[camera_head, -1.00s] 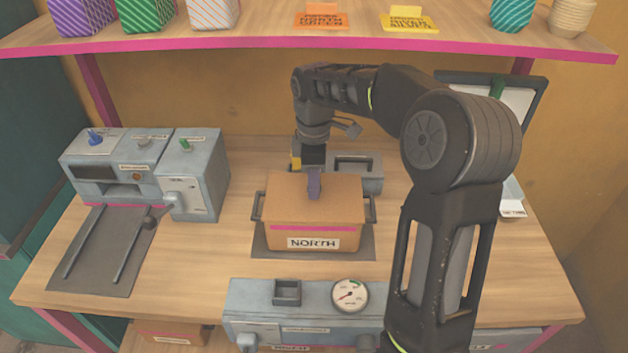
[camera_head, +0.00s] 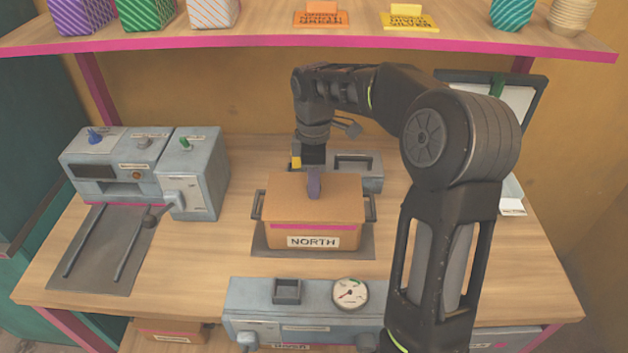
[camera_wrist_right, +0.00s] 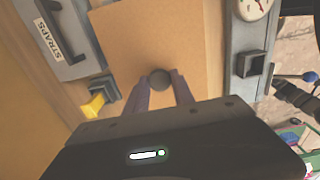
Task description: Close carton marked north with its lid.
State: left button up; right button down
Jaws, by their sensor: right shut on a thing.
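The carton marked NORTH (camera_head: 313,242) stands upright on a dark grey mat (camera_head: 282,252), with a pink stripe and a dark handle on each side. A flat brown lid (camera_head: 340,188) lies over its top, its edges roughly in line with the walls; I cannot tell whether it is fully seated. The lid (camera_wrist_right: 195,40) fills the middle of the right wrist view. My left gripper is not in view.
A grey straps box (camera_head: 360,172) stands close behind the carton. A grey press (camera_head: 125,165) with a ramp is at left. A gauge unit (camera_head: 300,305) is in front. A shelf (camera_head: 270,42) crosses above. Bare tabletop lies left of the carton.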

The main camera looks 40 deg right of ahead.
jog(key=c, duration=1)
grip_release()
jog(key=shift+o, duration=0.4)
jog(key=o, duration=0.4)
jog(key=shift+r+p, duration=2.75)
jog(key=shift+r, duration=0.8)
jog(key=shift+c, duration=0.2)
